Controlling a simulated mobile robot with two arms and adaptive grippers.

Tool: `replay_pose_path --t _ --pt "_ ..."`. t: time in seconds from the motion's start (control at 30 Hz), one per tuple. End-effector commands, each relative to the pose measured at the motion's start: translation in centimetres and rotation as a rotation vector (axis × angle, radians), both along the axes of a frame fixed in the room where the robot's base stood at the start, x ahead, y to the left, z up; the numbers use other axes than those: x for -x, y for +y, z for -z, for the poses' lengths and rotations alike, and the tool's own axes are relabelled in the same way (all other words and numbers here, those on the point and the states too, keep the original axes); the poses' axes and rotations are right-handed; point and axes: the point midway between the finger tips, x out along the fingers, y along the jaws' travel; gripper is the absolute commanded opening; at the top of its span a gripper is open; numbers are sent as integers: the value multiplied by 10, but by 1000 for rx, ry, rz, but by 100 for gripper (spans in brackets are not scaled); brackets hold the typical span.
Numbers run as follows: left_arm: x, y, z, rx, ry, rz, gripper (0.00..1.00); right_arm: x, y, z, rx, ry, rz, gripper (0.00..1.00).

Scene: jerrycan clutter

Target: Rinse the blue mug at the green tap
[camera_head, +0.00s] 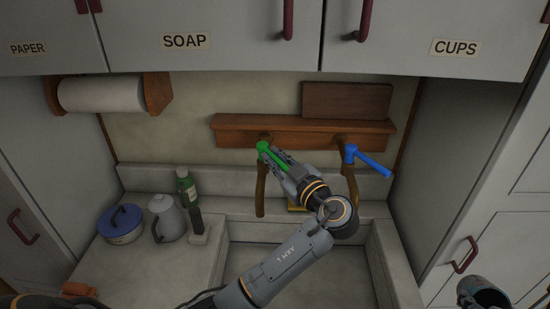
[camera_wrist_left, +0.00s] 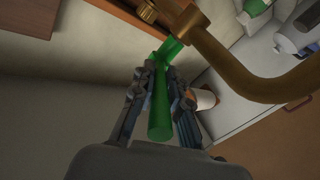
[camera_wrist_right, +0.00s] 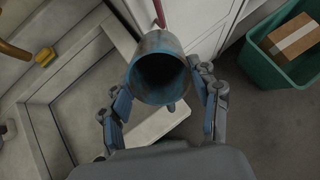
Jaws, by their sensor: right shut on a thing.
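The green tap has a green lever handle (camera_head: 263,147) on the wooden wall rail, above a brown spout (camera_head: 261,192) over the sink. My left gripper (camera_head: 277,160) is at this handle. In the left wrist view its fingers lie on either side of the green handle (camera_wrist_left: 160,118); whether they press on it is unclear. The worn blue mug (camera_wrist_right: 158,70) is between the fingers of my right gripper (camera_wrist_right: 163,100), which is shut on it. Its open mouth faces the right wrist camera. The mug (camera_head: 484,291) shows at the bottom right of the head view, away from the sink.
A second tap with a blue handle (camera_head: 370,161) is to the right. A blue pot (camera_head: 121,226), a kettle (camera_head: 167,217) and a green bottle (camera_head: 186,187) stand left of the sink. A green crate (camera_wrist_right: 284,68) holding a cardboard box (camera_wrist_right: 292,36) is on the floor.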

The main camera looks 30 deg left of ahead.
Motion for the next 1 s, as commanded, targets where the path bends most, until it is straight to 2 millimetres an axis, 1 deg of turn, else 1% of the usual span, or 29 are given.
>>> replay_pose_path --t 0.17,0.27,0.4,0.53,0.7,0.97,1.0 --pt "0 0 0 0 0 2 0 0 0 0 0 -1 0 27" --pt "0 0 4 4 2 27 0 0 0 8 0 -1 0 27" --pt "1 1 7 4 -1 113 0 0 0 26 0 -1 0 27" --pt "3 3 5 6 0 186 0 0 0 33 0 -1 0 27" --pt "5 4 1 1 0 230 0 0 0 36 0 -1 0 27" --pt "5 4 0 0 2 232 0 0 0 35 0 -1 0 27" --pt "5 4 0 1 1 232 18 0 0 35 0 -1 0 27"
